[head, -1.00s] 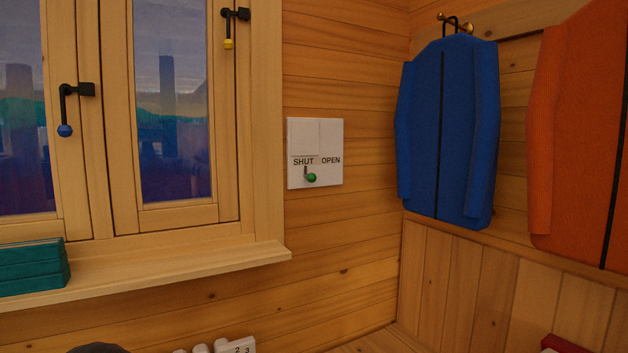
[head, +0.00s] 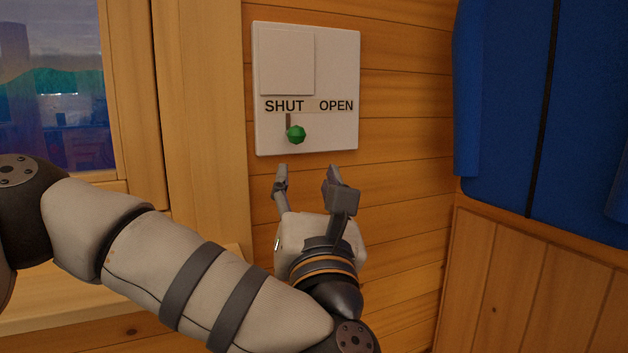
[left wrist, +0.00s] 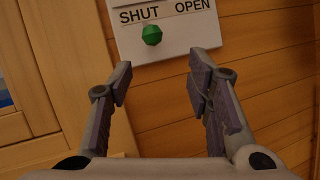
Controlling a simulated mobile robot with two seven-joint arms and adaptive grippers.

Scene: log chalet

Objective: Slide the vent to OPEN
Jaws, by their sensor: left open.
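The vent (head: 337,75) is a white plate on the log wall with a raised square cover at its upper left and the words SHUT and OPEN. Its green knob (head: 296,134) hangs under SHUT, at the left. My left gripper (head: 308,172) is open and empty just below the plate, its fingers pointing up toward it. In the left wrist view, the knob (left wrist: 152,35) shows ahead of the fingertips, between their lines and apart from both. The lower part of the vent (left wrist: 198,40) also shows there. My right gripper is not in view.
A window frame (head: 205,120) with a sill stands left of the vent. A blue jacket (head: 510,90) hangs on the adjoining wall at the right. Bare wall boards (head: 405,130) lie between the vent and the jacket.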

